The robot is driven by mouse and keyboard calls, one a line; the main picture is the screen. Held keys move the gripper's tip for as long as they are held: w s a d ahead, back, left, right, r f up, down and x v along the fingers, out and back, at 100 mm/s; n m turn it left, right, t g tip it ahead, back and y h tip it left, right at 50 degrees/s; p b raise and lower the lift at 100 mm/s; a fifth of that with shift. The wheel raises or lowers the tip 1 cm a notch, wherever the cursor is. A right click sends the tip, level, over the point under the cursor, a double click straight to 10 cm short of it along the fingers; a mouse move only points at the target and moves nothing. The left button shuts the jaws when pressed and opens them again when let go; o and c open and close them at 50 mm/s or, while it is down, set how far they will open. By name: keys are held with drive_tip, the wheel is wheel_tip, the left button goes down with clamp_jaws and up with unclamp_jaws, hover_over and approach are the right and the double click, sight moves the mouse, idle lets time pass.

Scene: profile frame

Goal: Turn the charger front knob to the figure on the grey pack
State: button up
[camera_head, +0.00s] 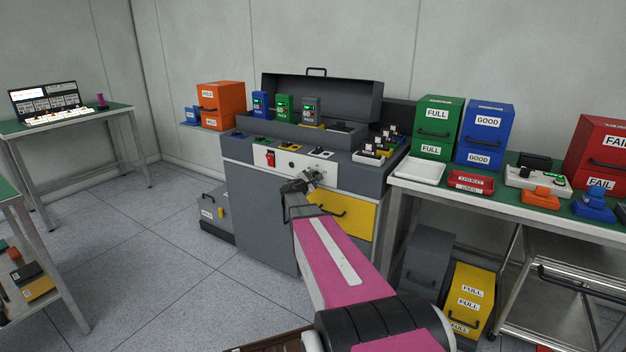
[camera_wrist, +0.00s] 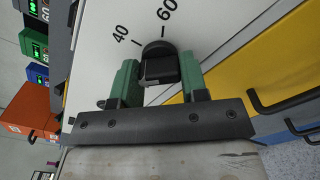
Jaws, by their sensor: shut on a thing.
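The charger (camera_head: 262,185) is a grey cabinet with a white front panel. Its black front knob (camera_wrist: 156,52) shows in the wrist view, beside printed figures 40 and 60 with tick marks. My gripper (camera_head: 304,182) is at that panel, and its green fingers (camera_wrist: 160,70) are shut on the knob, one on each side. The knob's pointer is not clear to me, so I cannot tell which mark it faces. The grey pack (camera_head: 310,109) stands upright on the charger, right of a green pack (camera_head: 283,107). Its figure is too small to read surely.
A red switch (camera_head: 270,159) is on the panel left of the knob. A yellow drawer (camera_head: 352,216) with a black handle lies just below right. A blue pack (camera_head: 261,105) stands on the charger's left. A bench (camera_head: 398,205) with bins stands at right. Floor at left is free.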

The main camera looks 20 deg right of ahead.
drive_tip(key=m, duration=0.5)
drive_tip(key=shift+m, duration=0.3)
drive_tip(key=m, duration=0.5)
drive_tip(key=shift+m, duration=0.3)
drive_tip(key=m, duration=0.5)
drive_tip(key=shift+m, duration=2.5)
drive_tip(key=shift+f, duration=0.1)
drive_tip(key=o, duration=0.9)
drive_tip(key=v, duration=1)
drive_tip(key=shift+s+a, duration=0.3)
